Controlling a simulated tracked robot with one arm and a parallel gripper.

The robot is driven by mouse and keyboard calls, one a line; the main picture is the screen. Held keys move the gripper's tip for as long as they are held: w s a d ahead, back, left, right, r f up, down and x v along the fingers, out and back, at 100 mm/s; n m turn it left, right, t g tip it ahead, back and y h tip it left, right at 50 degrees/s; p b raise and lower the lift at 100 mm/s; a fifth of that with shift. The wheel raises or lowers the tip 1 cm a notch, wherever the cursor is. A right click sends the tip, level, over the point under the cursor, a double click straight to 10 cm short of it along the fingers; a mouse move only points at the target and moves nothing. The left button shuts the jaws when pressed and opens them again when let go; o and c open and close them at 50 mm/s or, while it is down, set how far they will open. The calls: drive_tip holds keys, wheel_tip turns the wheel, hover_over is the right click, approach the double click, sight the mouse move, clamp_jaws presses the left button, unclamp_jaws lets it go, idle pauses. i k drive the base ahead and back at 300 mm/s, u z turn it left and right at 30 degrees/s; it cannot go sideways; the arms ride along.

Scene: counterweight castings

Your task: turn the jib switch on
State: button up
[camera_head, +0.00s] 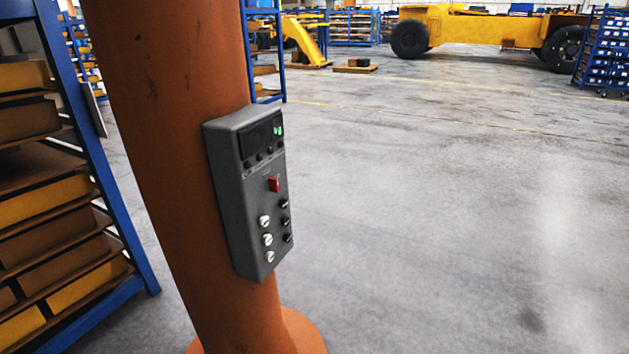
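A dark grey control box (232,205) is fixed to the side of an orange column (165,110), left of the middle of the view. Its upper part has a dark panel with a small lit green mark (278,130) and a row of small dark knobs below it. A red switch (273,184) sits at mid-height on its face. Several white knobs (267,239) and black knobs (286,221) are below the red switch. I cannot read which control is the jib switch or tell its position. My gripper is not in view.
A blue rack (133,250) with brown and yellow bins stands close on the left. The column's round orange base (302,330) is at the bottom. Open grey floor (450,220) lies to the right. A yellow wheeled vehicle (480,28) stands far back.

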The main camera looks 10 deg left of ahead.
sight(270, 183)
drive_tip(key=z, duration=0.1)
drive_tip(key=i, duration=1)
drive_tip(key=u, duration=0.1)
